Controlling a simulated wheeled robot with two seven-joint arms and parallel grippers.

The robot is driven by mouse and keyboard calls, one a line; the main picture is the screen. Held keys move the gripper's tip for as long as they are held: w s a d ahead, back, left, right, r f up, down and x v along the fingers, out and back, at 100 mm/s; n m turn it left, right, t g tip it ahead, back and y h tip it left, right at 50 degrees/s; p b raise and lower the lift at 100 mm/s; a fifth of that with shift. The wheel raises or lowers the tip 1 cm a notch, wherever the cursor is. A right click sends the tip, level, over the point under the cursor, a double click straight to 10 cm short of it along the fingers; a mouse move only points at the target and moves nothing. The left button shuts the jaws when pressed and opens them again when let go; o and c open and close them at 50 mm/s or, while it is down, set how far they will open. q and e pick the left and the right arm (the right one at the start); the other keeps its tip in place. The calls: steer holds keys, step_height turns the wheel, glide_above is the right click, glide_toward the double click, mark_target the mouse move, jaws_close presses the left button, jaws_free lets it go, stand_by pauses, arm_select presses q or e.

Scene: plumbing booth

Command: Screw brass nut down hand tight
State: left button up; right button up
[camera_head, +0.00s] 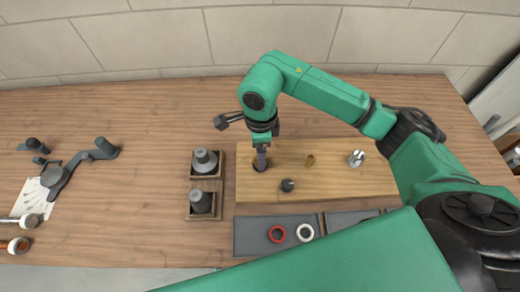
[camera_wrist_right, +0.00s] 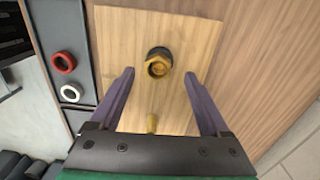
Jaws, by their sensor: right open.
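The brass nut (camera_wrist_right: 158,64) sits on a dark round fitting on the wooden board (camera_head: 330,187). The nut's hexagonal rim and open centre show in the right wrist view. In the head view my right gripper (camera_head: 261,163) points down over this fitting and mostly hides the nut. The wrist view shows the right gripper (camera_wrist_right: 159,74) open, one purple finger on each side of the nut, with visible gaps to both. Whether the fingertips are level with the nut is unclear. My left gripper is not in view.
A brass stub (camera_head: 309,160), a dark knob (camera_head: 288,185) and a chrome fitting (camera_head: 356,158) stand on the board. A grey tray (camera_head: 247,238) holds a red ring (camera_head: 277,233) and a white ring (camera_head: 305,232). Grey parts (camera_head: 205,161) stand in a wooden holder left.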

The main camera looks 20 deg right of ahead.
steer(key=shift+s+f, duration=0.1)
steer(key=shift+f, duration=0.6)
steer(key=shift+s+f, duration=0.1)
steer(key=shift+f, duration=0.5)
jaws_close()
steer(key=m, duration=0.2)
steer(key=shift+f+m, duration=0.2)
steer(key=shift+m, duration=0.2)
steer(key=m, duration=0.5)
steer(key=shift+m+b, duration=0.3)
steer(key=shift+b, duration=0.05)
steer(key=m, duration=0.9)
steer(key=shift+f+m, duration=0.15)
steer(key=shift+m, duration=0.25)
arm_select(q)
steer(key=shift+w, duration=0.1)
arm_select(e)
steer(key=shift+o, duration=1.6)
jaws_free()
